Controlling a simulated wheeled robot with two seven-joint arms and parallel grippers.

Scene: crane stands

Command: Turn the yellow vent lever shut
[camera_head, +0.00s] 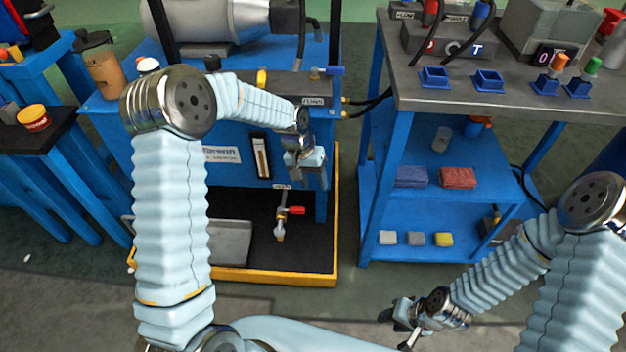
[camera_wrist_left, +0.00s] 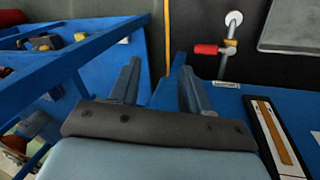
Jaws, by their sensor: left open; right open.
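A small yellow lever (camera_head: 262,77) stands on the top ledge of the blue crane stand, just behind my left forearm in the head view. It looks upright, and its base is partly hidden. It does not show in the left wrist view. My left gripper (camera_head: 308,172) is open and empty in front of the stand's front face, lower and to the right of the yellow lever. In the left wrist view its two fingers (camera_wrist_left: 160,88) are apart, with a blue post of the stand beyond them. My right gripper (camera_head: 402,314) is open and low at the bottom, well away from the stand.
A blue lever (camera_head: 328,71) sits on the same ledge, to the right. A red-handled valve (camera_head: 295,210) is lower, above the yellow-edged black tray (camera_head: 325,262); it also shows in the left wrist view (camera_wrist_left: 207,50). A blue bench (camera_head: 400,120) stands right, across a gap.

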